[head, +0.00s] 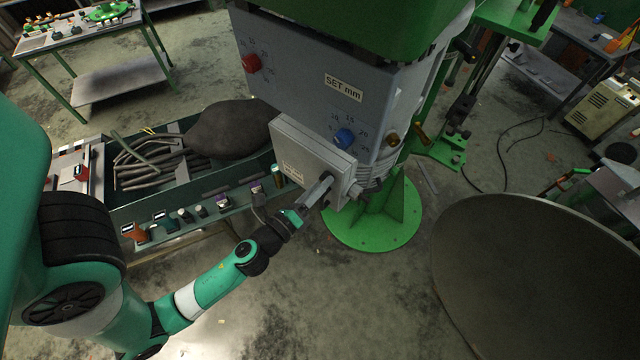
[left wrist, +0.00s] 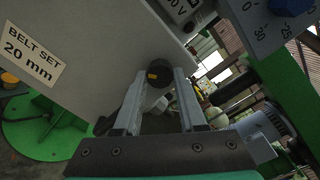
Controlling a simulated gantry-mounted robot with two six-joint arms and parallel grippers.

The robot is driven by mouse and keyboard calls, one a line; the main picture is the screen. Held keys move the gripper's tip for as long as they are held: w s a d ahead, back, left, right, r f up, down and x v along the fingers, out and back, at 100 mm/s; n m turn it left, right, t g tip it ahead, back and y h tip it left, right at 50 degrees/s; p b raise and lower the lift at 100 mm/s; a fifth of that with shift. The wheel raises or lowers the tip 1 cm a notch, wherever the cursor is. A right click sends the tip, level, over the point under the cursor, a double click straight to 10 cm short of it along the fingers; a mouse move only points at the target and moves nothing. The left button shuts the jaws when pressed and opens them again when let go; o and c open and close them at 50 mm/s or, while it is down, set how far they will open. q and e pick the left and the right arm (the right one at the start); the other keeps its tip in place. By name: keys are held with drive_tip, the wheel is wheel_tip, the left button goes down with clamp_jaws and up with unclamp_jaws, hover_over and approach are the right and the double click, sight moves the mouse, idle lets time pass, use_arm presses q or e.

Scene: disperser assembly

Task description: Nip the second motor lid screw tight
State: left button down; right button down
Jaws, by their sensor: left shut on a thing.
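The motor lid (head: 300,143) is a grey box cover on the side of the machine housing. In the left wrist view the lid (left wrist: 100,35) fills the upper left and bears a label reading "BELT SET 20 mm". My left gripper (head: 325,182) reaches the lid's lower right part. The screw's shank is hidden. My right gripper is not in view.
The housing carries a blue dial (head: 344,137) and a red knob (head: 251,63). A green round base (head: 375,240) stands below. A bin with hoses (head: 150,205) and small parts lies at left. A large dark round surface (head: 535,275) is at lower right.

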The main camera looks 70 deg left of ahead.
use_arm(q)
drive_tip(key=shift+c, duration=2.4)
unclamp_jaws()
drive_tip(key=b+v, duration=0.4)
drive_tip(key=v, duration=0.7)
drive_tip(key=shift+s, duration=0.3)
